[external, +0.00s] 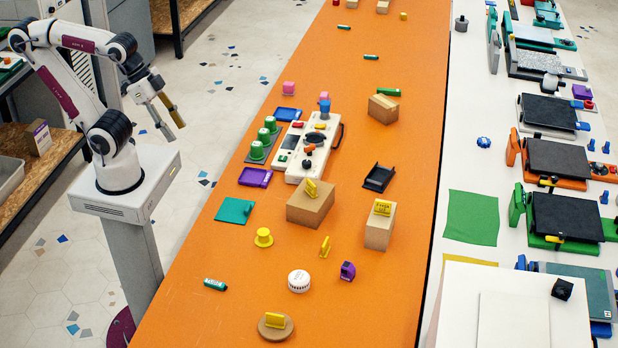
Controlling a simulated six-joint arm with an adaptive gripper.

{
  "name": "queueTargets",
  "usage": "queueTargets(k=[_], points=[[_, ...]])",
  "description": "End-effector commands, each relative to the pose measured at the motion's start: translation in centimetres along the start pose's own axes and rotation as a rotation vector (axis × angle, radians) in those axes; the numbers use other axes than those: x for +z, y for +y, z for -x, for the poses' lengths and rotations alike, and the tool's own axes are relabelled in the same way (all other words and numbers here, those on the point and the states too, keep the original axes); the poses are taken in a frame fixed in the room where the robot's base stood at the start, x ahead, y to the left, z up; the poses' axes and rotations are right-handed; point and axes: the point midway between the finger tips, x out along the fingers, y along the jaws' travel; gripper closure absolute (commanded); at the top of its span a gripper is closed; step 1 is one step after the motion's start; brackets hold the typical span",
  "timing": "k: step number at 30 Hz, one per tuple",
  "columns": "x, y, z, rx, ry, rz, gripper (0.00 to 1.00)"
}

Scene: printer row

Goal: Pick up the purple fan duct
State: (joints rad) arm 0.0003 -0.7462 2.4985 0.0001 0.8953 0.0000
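The purple fan duct (347,271) is a small purple piece with a dark opening. It stands on the orange table, right of the white round tub and below the cardboard block with a yellow label. My gripper (177,131) hangs in the air at the left, beyond the table's left edge and well apart from the duct. Its two fingers point down and to the right, with a gap between them and nothing held. No part of the duct looks covered.
Near the duct are a white round tub (299,281), a yellow upright piece (325,247) and a labelled cardboard block (380,226). A larger cardboard box (311,203) and a white control panel (308,148) stand farther up. The orange table (385,310) is bare below the duct.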

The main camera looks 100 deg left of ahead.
Motion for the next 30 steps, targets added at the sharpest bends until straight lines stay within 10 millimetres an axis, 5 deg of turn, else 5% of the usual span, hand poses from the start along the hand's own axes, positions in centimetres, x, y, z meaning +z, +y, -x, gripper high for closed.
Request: queueTargets(k=[8, 30], points=[[-2.9, 0.2, -1.1, 0.005, 0.032, -0.009, 0.6], [-18.2, 2.6, -8.9, 0.035, 0.24, -0.051, 0.6]])
